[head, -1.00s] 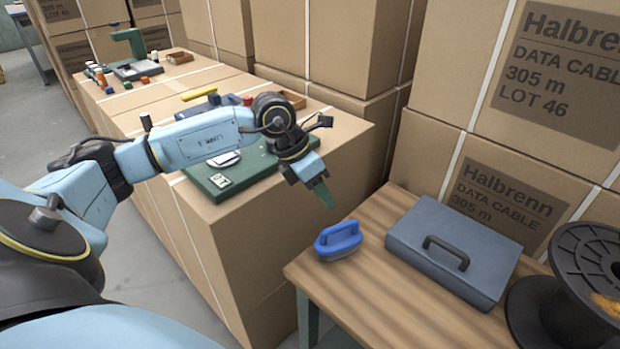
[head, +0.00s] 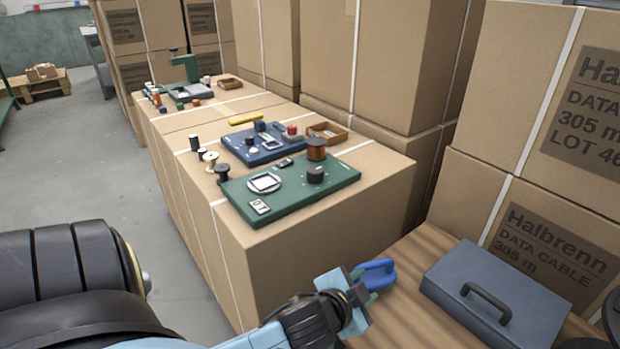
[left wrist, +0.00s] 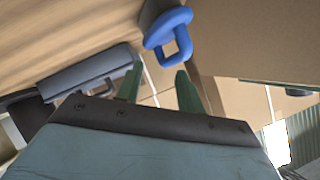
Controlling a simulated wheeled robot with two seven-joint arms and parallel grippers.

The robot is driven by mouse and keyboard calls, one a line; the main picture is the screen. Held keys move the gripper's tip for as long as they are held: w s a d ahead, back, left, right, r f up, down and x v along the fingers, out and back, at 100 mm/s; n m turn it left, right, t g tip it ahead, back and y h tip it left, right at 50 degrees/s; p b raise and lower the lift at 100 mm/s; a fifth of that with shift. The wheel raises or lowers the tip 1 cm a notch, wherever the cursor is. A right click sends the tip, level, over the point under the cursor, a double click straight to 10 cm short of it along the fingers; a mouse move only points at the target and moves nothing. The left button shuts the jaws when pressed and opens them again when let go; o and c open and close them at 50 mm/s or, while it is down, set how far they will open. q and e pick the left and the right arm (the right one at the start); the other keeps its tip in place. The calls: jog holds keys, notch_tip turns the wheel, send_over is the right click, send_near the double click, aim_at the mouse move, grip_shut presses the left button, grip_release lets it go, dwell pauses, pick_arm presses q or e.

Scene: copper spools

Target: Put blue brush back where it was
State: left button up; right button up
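The blue brush (head: 377,272) stands on the left end of the wooden table, partly hidden by my left gripper (head: 366,297). It has a loop handle. In the left wrist view the brush (left wrist: 168,27) is just beyond the fingertips, with its handle toward them. My left gripper's green fingers (left wrist: 158,80) are spread apart with nothing visible between them. I cannot tell whether a fingertip touches the handle. My right gripper is not in view.
A grey-blue case (head: 497,300) with a dark handle lies on the wooden table (head: 408,318), right of the brush. Cartons rise behind. On the carton surface to the left are a green board (head: 335,182), a blue board (head: 241,150), small spools and a wooden tray (head: 327,132).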

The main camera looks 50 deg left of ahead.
pick_arm(q)
jog(key=s+d+f+n+g+h, duration=0.1)
jog(key=s+f+g, duration=0.3)
jog(key=s, duration=0.4)
jog(key=s+d+f+n+g, duration=0.2)
jog(key=s+f+g, duration=0.3)
jog(key=s, duration=0.4)
jog(key=shift+d+f+n+h, duration=0.3)
jog(key=shift+f+n+h, duration=0.1)
jog(key=shift+f, duration=0.45)
